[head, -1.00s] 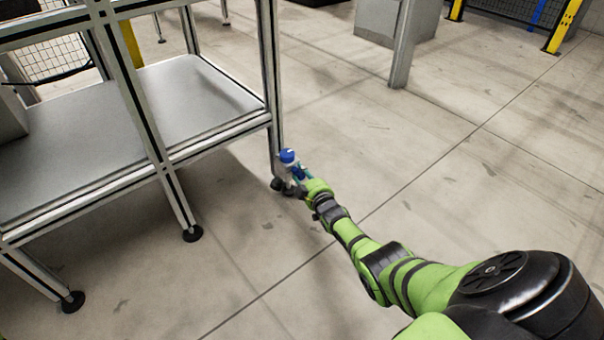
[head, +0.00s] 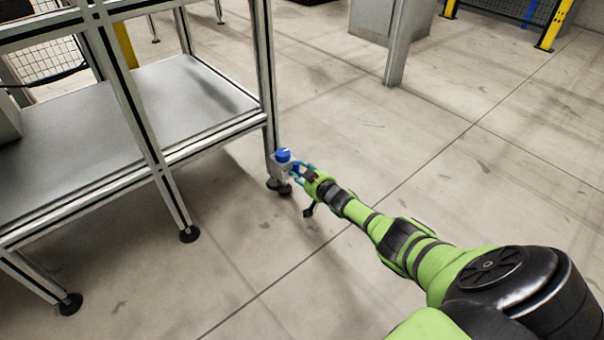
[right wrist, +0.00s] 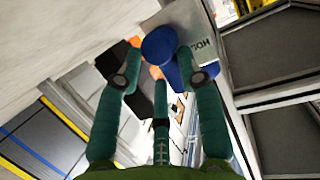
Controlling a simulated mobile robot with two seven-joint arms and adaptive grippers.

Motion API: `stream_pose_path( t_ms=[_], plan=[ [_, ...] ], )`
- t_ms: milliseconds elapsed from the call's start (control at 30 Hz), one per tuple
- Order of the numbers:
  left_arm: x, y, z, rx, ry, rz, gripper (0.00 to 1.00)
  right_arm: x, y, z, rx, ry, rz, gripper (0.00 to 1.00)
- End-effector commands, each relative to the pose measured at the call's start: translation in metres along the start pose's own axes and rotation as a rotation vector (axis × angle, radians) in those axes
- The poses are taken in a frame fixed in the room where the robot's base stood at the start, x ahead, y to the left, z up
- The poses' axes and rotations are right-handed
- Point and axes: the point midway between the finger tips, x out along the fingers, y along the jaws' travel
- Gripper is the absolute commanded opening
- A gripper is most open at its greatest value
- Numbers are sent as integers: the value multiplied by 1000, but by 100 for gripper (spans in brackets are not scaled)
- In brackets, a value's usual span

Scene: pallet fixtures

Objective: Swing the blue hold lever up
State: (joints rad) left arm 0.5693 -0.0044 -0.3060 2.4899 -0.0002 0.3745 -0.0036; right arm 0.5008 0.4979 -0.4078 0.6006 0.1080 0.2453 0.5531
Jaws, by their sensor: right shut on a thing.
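The blue hold lever (head: 295,168) is on a small grey fixture low on the front right leg of the metal rack. A round blue knob (head: 284,155) tops the fixture. My right gripper (head: 302,172) reaches it from the right and is shut on the lever. In the right wrist view, the blue lever (right wrist: 184,62) shows by the right fingertip, beside the round blue knob (right wrist: 158,45). The grey plate (right wrist: 205,42) there has partly visible lettering, "HOL". The fingers hide part of the lever, so its exact angle is hard to tell. My left gripper is not in view.
The metal rack (head: 150,180) with a grey lower shelf (head: 190,95) stands on the left, its legs on round black feet. A grey post (head: 402,45) and yellow barrier posts (head: 556,25) stand farther back. The floor around my right arm is clear.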

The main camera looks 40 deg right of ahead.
Motion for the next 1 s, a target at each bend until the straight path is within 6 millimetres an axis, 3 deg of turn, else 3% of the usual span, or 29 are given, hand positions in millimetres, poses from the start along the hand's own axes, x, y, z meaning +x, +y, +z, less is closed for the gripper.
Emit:
stream_pose_path(
  t_ms=[33,367,400,433,1000],
  plan=[
    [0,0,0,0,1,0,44,2,-10,-6,14,16,-19,5],
    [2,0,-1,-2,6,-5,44,2,-10,-6,18,17,-19,5],
    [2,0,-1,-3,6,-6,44,2,-10,-6,18,17,-19,49],
    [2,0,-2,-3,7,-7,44,2,-10,-6,18,17,-19,55],
    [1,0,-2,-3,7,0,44,0,-7,-1,12,7,-13,55]
  ],
)
